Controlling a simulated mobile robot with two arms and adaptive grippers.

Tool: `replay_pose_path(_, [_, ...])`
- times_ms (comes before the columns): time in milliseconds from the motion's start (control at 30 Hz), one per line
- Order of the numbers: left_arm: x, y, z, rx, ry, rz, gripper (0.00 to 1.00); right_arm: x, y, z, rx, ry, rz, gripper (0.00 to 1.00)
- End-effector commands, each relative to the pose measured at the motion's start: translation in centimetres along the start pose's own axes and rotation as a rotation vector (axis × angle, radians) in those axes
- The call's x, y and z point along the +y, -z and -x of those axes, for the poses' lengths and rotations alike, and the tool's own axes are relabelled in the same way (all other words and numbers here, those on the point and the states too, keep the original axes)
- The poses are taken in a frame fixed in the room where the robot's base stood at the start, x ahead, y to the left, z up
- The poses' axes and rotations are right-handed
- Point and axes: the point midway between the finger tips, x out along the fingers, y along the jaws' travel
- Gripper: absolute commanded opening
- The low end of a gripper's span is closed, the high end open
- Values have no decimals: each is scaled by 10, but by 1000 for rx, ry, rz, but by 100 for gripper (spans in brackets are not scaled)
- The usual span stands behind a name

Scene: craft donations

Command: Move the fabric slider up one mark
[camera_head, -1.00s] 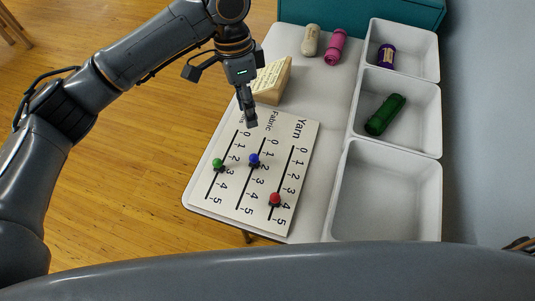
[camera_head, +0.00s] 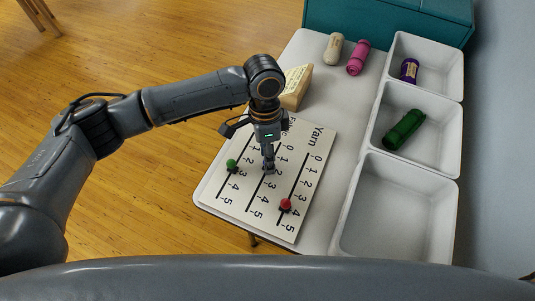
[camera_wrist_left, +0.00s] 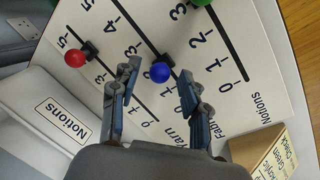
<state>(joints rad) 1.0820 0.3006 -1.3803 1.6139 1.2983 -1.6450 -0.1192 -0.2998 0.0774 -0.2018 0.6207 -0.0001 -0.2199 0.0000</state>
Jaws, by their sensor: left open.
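The white slider board (camera_head: 310,172) lies on the table with three scales numbered 0 to 5. The blue fabric knob (camera_wrist_left: 160,72) is on the middle track, and in the head view my gripper hides it. My left gripper (camera_head: 268,168) points down over the board. In the left wrist view its open fingers (camera_wrist_left: 159,76) stand on either side of the blue knob, with gaps visible. The exact mark is partly covered. The green notions knob (camera_head: 232,163) and red yarn knob (camera_head: 286,204) sit on the outer tracks. My right gripper is not in view.
A wooden block with a label (camera_head: 296,88) stands behind the board. A beige roll (camera_head: 334,48) and a pink roll (camera_head: 359,58) lie farther back. White bins on the right hold a purple roll (camera_head: 409,70) and a green roll (camera_head: 404,130); the front bin (camera_head: 369,200) is empty.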

Motion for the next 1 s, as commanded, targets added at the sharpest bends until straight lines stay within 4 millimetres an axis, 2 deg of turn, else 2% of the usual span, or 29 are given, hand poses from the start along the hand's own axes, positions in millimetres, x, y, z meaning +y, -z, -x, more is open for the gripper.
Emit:
replay_pose_path(300, [0,0,-3,0,0,0,46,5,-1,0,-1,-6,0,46])
replay_pose_path(533, [0,0,-3,0,0,0,0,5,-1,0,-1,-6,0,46])
replay_pose_path(767, [1,-1,-2,-1,0,0,0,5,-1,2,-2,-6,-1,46])
replay_pose_path(1000, [24,-17,-3,-3,-5,0,0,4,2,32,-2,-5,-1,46])
